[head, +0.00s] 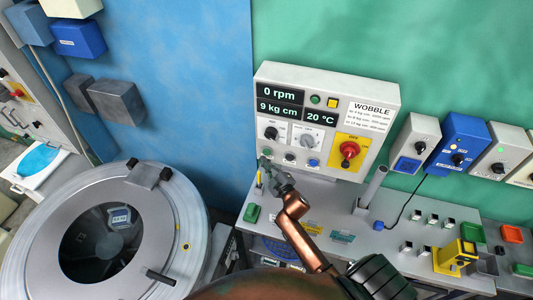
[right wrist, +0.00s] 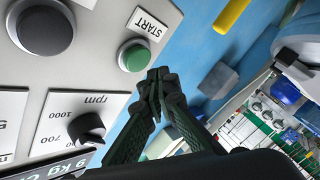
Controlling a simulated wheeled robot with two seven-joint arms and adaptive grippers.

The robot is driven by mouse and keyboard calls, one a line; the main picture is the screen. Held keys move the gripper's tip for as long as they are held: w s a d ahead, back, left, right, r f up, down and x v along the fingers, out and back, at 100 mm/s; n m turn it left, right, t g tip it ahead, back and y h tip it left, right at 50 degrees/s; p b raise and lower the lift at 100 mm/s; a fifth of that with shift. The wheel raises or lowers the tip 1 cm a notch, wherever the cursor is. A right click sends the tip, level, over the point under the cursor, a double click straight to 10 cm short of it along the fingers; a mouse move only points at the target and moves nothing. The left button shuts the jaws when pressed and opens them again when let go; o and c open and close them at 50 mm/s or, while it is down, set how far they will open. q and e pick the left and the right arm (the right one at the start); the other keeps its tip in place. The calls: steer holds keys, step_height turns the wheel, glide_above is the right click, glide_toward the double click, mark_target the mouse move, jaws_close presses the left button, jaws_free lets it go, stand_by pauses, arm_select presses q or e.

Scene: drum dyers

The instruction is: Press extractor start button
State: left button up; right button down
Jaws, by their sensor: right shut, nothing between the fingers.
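The extractor's control panel (head: 327,180) stands upright at centre, its display reading 0 rpm, 9 kg cm and 20 °C. The green start button (head: 267,152) is at its lower left. In the right wrist view the green button (right wrist: 134,56) sits beside its START label (right wrist: 147,23). My right gripper (head: 264,164) is shut and empty, just below the button in the head view. In the right wrist view its fingertips (right wrist: 160,74) are beside the button's edge; I cannot tell whether they touch it. My left gripper is not in view.
A red switch on a yellow plate (head: 349,149) is to the right. The round drum (head: 190,215) stands at left. The bench (head: 385,240) holds small switches and blocks.

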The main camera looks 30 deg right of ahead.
steer(key=s+a, duration=0.2)
steer(key=a, duration=0.1)
steer(key=shift+s+a+p, duration=0.1)
steer(key=shift+s+p, duration=0.25)
steer(key=shift+s, duration=0.05)
stand_by(0.6)
